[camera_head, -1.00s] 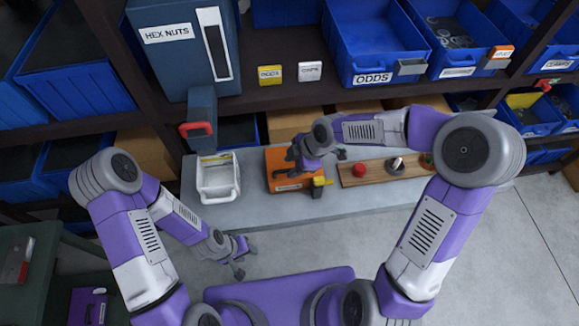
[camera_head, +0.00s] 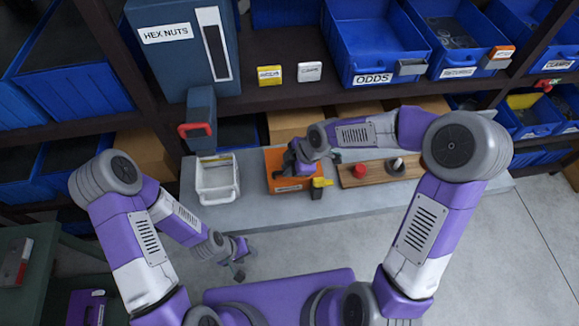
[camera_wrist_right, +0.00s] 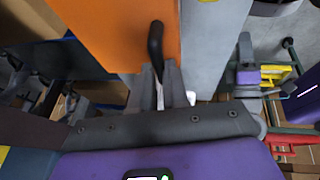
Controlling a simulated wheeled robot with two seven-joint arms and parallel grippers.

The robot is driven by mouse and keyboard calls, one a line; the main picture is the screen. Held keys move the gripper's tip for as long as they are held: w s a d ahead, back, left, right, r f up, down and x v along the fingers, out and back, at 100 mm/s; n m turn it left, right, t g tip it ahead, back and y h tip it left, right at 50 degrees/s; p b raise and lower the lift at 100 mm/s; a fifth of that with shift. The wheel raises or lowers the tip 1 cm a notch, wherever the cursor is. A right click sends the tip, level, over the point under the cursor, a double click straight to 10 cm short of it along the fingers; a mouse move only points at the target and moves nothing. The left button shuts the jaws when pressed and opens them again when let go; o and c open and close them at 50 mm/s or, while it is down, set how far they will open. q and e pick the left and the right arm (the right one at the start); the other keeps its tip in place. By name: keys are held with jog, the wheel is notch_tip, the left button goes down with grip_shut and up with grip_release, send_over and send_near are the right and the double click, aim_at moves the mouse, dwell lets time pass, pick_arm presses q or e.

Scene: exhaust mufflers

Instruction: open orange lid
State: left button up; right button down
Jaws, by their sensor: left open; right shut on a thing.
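The orange box with its orange lid (camera_head: 283,157) sits on the grey bench, a label on its front and a yellow-and-black latch (camera_head: 319,188) at its front right corner. In the right wrist view the orange surface (camera_wrist_right: 115,25) fills the upper left, with a dark curved handle (camera_wrist_right: 156,40) standing against it. My right gripper (camera_head: 284,168) is over the lid; in the wrist view its fingers (camera_wrist_right: 157,85) are shut on the handle's lower end. Its arm hides the lid's right part. My left gripper (camera_head: 240,266) is open and empty, in front of the bench.
A white bin (camera_head: 218,190) stands left of the box under the hex nuts dispenser (camera_head: 201,120) with a red handle. A wooden board (camera_head: 376,178) with a red knob and other parts lies right. Shelves with blue bins (camera_head: 375,45) overhang the back.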

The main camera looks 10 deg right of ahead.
jog(key=shift+w+r+p, duration=0.1)
jog(key=shift+r+p, duration=0.25)
jog(key=shift+p, duration=0.3)
jog(key=w+r+g+p, duration=0.1)
jog(key=p, duration=0.2)
jog(key=w+r+g+p, duration=0.1)
jog(key=g+p, duration=0.1)
jog(key=p, duration=0.1)
jog(key=shift+r+m, duration=0.3)
jog(key=shift+r, duration=0.05)
jog(key=shift+w+r+g+p, duration=0.4)
jog(key=shift+w+g+p, duration=0.05)
jog(key=shift+g+p, duration=0.2)
jog(key=shift+w+r, duration=0.4)
jog(key=shift+w, duration=0.2)
jog(key=shift+w+r, duration=0.35)
jog(key=shift+w, duration=0.2)
jog(key=shift+d, duration=0.1)
